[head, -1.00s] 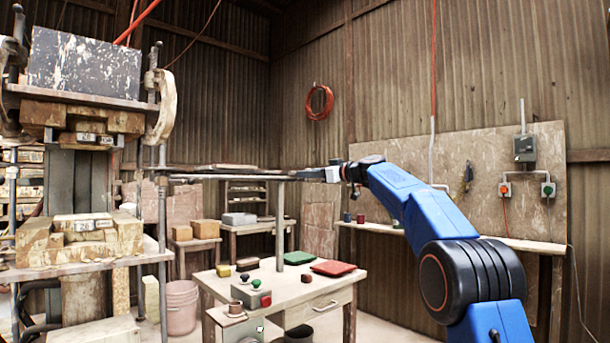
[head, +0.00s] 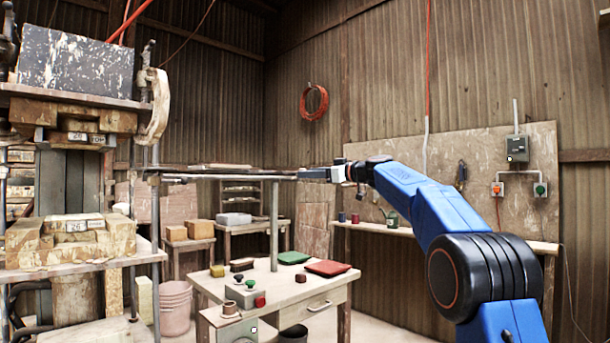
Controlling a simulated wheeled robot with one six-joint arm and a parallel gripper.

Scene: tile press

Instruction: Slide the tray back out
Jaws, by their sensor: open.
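A thin flat tray (head: 220,166) lies on a pair of long horizontal rails (head: 225,177) that run right from the press (head: 70,160). I see it almost edge-on, so its handle and contents are not clear. My gripper (head: 302,174) is at the right end of the rails, to the right of the tray, at about the same height. It is open and looks empty. A gap shows between it and the visible tray. The press has an upper mould block (head: 75,116) raised well above the lower block (head: 75,240).
A post (head: 274,225) holds up the rails and stands on a wooden table (head: 240,290). On the table are a control box (head: 240,294) with green and red buttons, a red pad (head: 328,267) and a green pad (head: 293,257). A pink bucket (head: 174,308) stands beside the press.

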